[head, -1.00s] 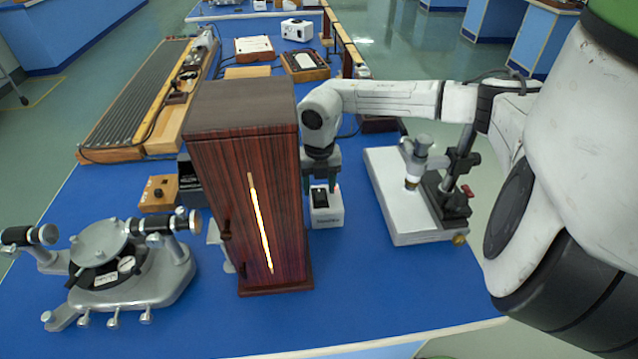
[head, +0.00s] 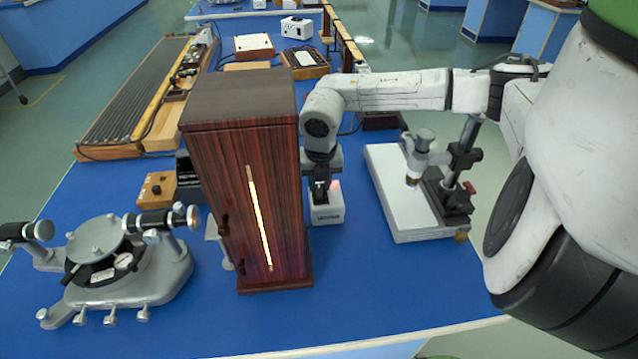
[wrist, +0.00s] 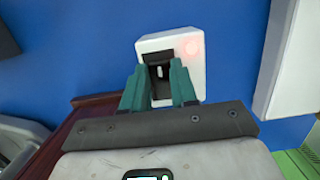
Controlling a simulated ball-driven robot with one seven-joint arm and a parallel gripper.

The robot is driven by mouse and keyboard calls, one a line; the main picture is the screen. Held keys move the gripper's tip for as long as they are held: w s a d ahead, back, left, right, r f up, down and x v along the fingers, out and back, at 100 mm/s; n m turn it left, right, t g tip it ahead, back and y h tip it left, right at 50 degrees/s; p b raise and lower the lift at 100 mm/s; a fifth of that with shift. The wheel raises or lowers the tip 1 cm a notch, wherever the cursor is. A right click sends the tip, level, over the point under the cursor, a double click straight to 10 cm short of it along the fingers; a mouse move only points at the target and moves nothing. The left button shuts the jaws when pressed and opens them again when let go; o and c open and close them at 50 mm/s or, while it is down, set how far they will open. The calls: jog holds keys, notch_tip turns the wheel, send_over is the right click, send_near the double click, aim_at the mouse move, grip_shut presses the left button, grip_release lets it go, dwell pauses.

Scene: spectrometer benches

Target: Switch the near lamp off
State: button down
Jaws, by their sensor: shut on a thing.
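The lamp housing (head: 205,190) is a tall dark-red wooden box near the front of the bench. A bright slit (head: 259,220) glows in its front, so the lamp is lit. A small white switch box (head: 327,208) stands just right of it, with a reddish glow on its top. My gripper (head: 320,188) points down over this box. In the wrist view my gripper (wrist: 159,72) has its green fingers either side of the black switch (wrist: 158,71) and is shut on it. The fingers partly hide the switch. The red glow (wrist: 191,46) shows beside it.
A white-based stand (head: 405,190) with a metal post is close on the right. A grey spectrometer (head: 125,265) stands at the left front. A small wooden box (head: 158,190) is behind the housing. Blue bench top is clear in front of the switch box.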

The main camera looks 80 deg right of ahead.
aim_at(321, 198)
jog(key=shift+a+f+t+h+b, duration=0.15)
jog(key=shift+t+h+b, duration=0.15)
jog(key=shift+h+b, duration=0.4)
jog(key=shift+r, duration=0.25)
jog(key=c, duration=0.9)
grip_release()
jog(key=b+v, duration=0.1)
jog(key=v, duration=0.9)
jog(key=shift+s+a+r, duration=0.15)
jog(key=shift+a+r, duration=0.05)
jog(key=shift+r, duration=0.15)
